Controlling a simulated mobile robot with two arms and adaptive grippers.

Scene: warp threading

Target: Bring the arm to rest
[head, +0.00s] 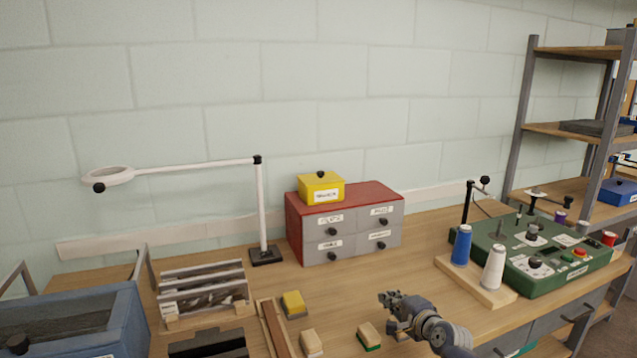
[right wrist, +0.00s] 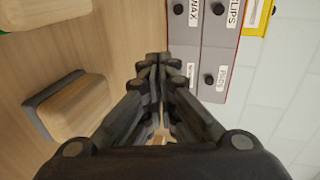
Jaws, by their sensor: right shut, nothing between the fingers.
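My right gripper (head: 391,301) is over the table at the lower middle right of the head view. It is shut and empty, with its fingertips together in the right wrist view (right wrist: 158,62). It is just right of a wooden block with a green base (head: 369,337) and apart from it. In the right wrist view the gripper points toward the front of a grey drawer cabinet (right wrist: 222,60). My left gripper is not in the head view.
The drawer cabinet with a red top (head: 375,194) bears a yellow box (head: 321,188). A blue spool (head: 461,246) and a white spool (head: 493,267) stand by a green machine (head: 560,262) at right. A lamp (head: 262,210) stands left of the cabinet. Bare table (head: 400,258) lies between.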

